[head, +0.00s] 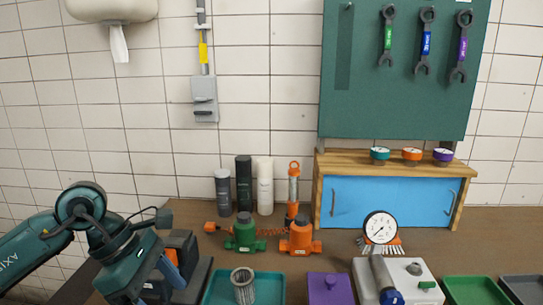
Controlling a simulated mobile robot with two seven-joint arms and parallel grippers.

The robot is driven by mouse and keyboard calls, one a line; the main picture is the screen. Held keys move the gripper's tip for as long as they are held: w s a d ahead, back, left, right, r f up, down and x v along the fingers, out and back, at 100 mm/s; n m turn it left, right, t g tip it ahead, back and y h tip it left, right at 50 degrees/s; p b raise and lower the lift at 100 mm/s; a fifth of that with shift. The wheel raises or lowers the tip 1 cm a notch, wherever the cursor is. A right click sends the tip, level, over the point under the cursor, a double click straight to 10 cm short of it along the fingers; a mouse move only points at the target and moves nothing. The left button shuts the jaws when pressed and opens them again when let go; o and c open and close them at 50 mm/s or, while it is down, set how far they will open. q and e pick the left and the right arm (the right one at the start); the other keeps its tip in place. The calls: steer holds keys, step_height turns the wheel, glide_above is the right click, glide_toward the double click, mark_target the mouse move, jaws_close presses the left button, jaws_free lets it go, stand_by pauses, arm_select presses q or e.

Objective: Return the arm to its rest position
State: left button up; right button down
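My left arm (82,212) comes in from the left, dark teal, bent at a joint and reaching down toward the left end of the bench. Its wrist end (128,262) is low in the view, in front of or beside a dark block-like fixture (184,262). I cannot make out the fingertips, or whether they hold anything. My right arm and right gripper are not in view.
The brown bench (340,245) holds a teal tray (275,290) with a metal cylinder (243,285), green (245,235) and orange (300,238) pump-like parts, a purple box (330,290) and a gauge (380,227). A blue-doored cabinet (390,203) stands behind.

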arm_select(q)
steer(key=s+d+r+n+t+h, duration=0.2)
steer(key=s+d+n+h, duration=0.1)
steer(key=d+n+h, duration=1.05)
steer(key=w+a+f+n+t+y, duration=0.1)
steer(key=a+f+n+t+y, duration=0.3)
steer(key=n, duration=0.5)
steer(key=w+a+f+n+t+y, duration=0.1)
steer(key=w+f+n+t+y, duration=0.15)
steer(key=f+n+t, duration=0.5)
steer(key=a+f+n+t+y, duration=0.3)
steer(key=n+t+y, duration=0.1)
steer(key=n, duration=0.6)
steer(key=s+a+f+n+g+y, duration=0.2)
steer(key=s+f+n, duration=0.3)
steer(key=f, duration=0.4)
steer(key=s+a+f+n+g+y, duration=0.2)
steer(key=s+f+n+g, duration=0.3)
steer(key=s+f, duration=0.3)
step_height(320, 180, down, 2)
steer(key=shift+s+f+n+y, duration=0.1)
steer(key=shift+s+n+y, duration=0.1)
steer(key=shift+n+y, duration=0.6)
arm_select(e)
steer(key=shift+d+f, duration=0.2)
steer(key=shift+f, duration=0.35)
